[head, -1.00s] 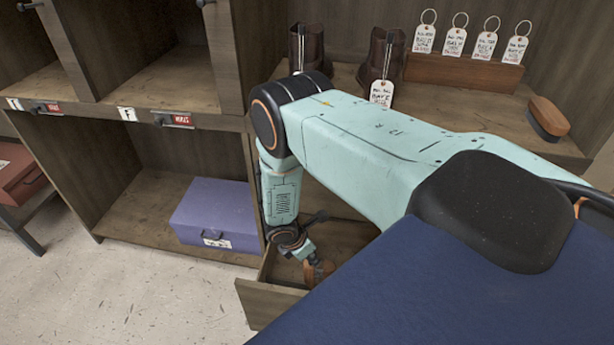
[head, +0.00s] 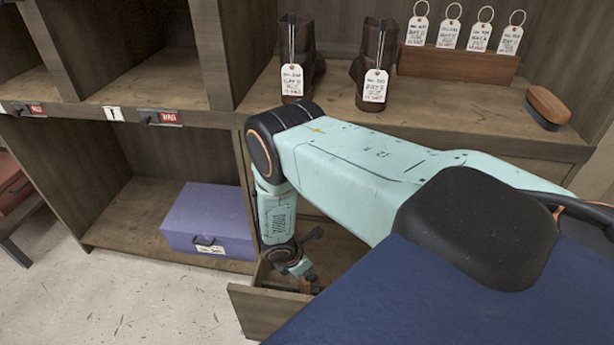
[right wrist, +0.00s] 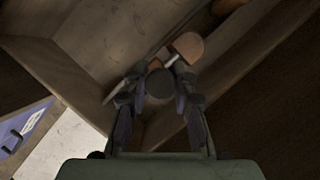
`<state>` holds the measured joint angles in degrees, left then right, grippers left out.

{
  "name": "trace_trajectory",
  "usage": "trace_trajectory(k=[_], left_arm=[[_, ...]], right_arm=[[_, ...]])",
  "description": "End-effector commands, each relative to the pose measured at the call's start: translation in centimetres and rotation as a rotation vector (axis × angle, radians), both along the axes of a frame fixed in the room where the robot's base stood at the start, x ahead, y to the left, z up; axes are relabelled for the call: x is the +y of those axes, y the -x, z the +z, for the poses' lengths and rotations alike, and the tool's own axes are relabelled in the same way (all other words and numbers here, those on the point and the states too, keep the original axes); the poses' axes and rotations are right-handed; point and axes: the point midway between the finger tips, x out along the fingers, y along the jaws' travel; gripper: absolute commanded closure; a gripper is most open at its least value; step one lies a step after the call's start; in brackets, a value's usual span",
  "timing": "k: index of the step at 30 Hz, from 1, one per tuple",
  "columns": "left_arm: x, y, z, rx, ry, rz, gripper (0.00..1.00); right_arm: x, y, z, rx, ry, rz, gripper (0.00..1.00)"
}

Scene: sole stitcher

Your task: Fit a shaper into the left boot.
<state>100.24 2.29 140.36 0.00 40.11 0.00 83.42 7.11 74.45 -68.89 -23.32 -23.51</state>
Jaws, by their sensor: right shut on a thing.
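Two dark brown boots stand on the shelf in the head view, the left boot (head: 322,67) and the right boot (head: 358,68), each with a tag in front. My right gripper (head: 308,283) is low inside the open drawer (head: 262,312), below the boots. In the right wrist view my right gripper (right wrist: 158,92) is shut on a shaper (right wrist: 187,46). The shaper has a rounded orange-brown wooden end, a thin pale rod and a dark round part between the fingers. Its exact hold is shadowed. My left gripper is not in view.
A wooden holder (head: 458,66) with several tags and a brush (head: 547,106) stand right of the boots. A purple box (head: 209,218) sits in the lower compartment. Another orange-brown thing (right wrist: 226,5) shows at the wrist view's top edge. The drawer walls are close around the gripper.

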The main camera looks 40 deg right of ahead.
Motion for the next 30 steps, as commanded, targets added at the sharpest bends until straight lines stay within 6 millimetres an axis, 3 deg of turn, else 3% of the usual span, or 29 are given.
trace_trajectory(k=[12,25,26,30], left_arm=[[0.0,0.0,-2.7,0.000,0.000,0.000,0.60],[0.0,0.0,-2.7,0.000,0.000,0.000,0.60],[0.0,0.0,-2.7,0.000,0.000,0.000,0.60],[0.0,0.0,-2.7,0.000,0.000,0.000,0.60]], right_arm=[[0.1,-0.2,-4.7,-0.002,0.000,0.001,1.00],[0.1,-0.2,-5.1,-0.001,0.000,0.002,1.00],[0.1,-0.2,-5.1,-0.001,0.000,0.002,0.73],[0.1,-0.2,-5.1,-0.001,0.000,0.002,0.61]])
